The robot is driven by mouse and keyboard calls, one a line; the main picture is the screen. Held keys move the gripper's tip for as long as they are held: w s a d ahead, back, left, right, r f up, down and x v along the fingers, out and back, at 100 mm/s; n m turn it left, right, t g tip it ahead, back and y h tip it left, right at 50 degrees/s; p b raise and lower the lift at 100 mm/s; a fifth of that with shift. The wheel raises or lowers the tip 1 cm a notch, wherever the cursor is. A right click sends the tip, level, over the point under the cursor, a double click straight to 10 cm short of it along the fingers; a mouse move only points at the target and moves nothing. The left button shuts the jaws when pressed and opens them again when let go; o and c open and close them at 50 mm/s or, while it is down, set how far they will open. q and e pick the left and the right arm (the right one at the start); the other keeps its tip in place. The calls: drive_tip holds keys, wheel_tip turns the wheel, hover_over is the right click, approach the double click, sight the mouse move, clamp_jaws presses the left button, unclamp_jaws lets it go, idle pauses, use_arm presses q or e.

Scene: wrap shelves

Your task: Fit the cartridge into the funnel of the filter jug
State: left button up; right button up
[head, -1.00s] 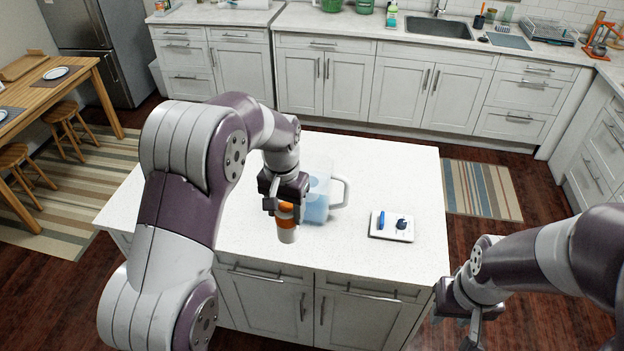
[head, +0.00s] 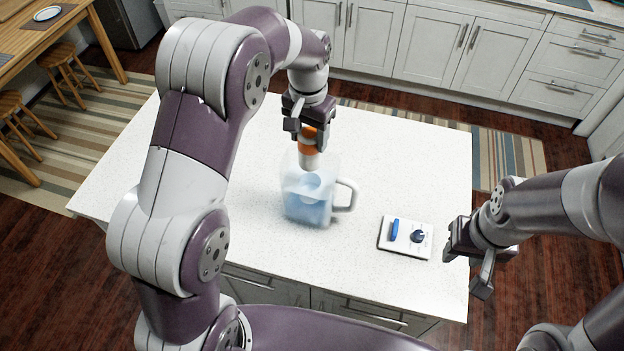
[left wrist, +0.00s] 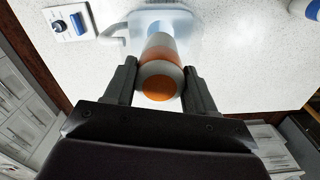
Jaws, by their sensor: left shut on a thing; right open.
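The cartridge (head: 309,158), white with an orange band, is held upright by my left gripper (head: 310,128), which is shut on it. In the left wrist view the cartridge (left wrist: 161,80) sits between the two fingers, its orange end toward the camera. The filter jug (head: 308,208), clear and bluish with a white handle at its right, stands on the counter. The cartridge's lower end overlaps the jug's top in the head view; I cannot tell whether it is inside. The funnel is not clearly seen. My right gripper (head: 468,268) is open and empty, right of the island.
A white tray (head: 386,239) with a blue strip and a dark blue knob lies on the counter right of the jug. The island counter (head: 220,190) is otherwise mostly clear. A blue-and-white item (left wrist: 308,8) shows at the wrist view's corner.

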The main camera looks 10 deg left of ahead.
sight(308, 157)
use_arm(q)
drive_tip(key=f, duration=0.2)
drive_tip(key=f+b, duration=0.1)
drive_tip(key=f, duration=0.1)
drive_tip(key=s+f+b, duration=0.1)
drive_tip(key=f, duration=0.1)
drive_tip(key=shift+w+f+p, duration=0.5)
drive_tip(key=shift+w+f, duration=0.3)
drive_tip(key=shift+f, duration=0.35)
drive_tip(key=shift+c, duration=0.6)
drive_tip(key=f, duration=0.1)
drive_tip(key=f+p, duration=0.1)
drive_tip(key=shift+s+f, duration=0.4)
drive_tip(key=shift+f, duration=0.35)
drive_tip(key=shift+w+f, duration=0.1)
drive_tip(key=shift+f, duration=0.1)
drive_tip(key=o, duration=1.2)
use_arm(e)
wheel_tip(308, 157, down, 3)
drive_tip(key=shift+r, duration=0.15)
use_arm(q)
drive_tip(key=shift+r, duration=0.2)
